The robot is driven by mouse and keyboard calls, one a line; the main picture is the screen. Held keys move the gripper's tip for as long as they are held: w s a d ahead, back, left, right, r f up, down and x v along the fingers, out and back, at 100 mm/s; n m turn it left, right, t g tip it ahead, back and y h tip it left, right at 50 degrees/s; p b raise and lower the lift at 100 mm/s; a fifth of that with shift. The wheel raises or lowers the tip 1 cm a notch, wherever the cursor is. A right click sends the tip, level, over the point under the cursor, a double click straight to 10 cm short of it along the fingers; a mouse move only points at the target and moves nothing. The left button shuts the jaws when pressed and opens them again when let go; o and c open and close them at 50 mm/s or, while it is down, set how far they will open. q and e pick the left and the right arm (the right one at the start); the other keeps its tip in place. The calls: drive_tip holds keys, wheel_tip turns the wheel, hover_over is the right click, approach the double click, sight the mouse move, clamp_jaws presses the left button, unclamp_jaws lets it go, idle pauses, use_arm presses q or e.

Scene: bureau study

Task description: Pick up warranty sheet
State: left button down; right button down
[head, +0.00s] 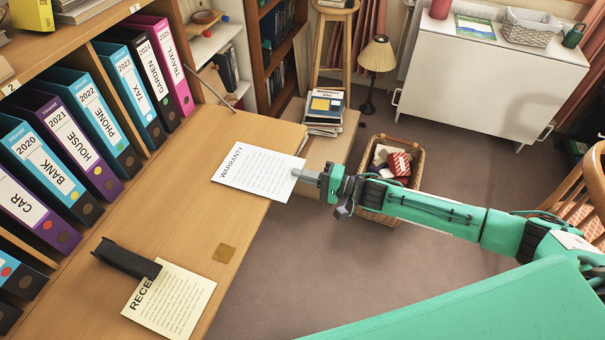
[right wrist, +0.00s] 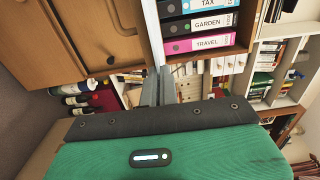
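The warranty sheet (head: 252,174) is a white printed page lying flat on the wooden desk (head: 225,218). Its right side sticks out past the desk's edge. My right gripper (head: 306,176) is at this overhanging side, coming in from the right, with a finger over the sheet's edge. In the right wrist view the two fingers (right wrist: 158,88) are close together, with a thin white strip, seemingly the sheet edge-on (right wrist: 152,30), running out from between them. The lower finger's contact is hidden in the head view. My left gripper is not in view.
A receipt (head: 178,305) lies nearer on the desk, partly under a black object (head: 126,259). Labelled binders (head: 75,140) stand on the left. A basket (head: 414,177) and a low stand with stacked books (head: 324,108) are beyond the gripper. The desk's middle is clear.

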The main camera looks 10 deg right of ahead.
drive_tip(key=shift+r, duration=0.15)
drive_tip(key=shift+p+v, duration=1.55)
drive_tip(key=shift+v, duration=1.45)
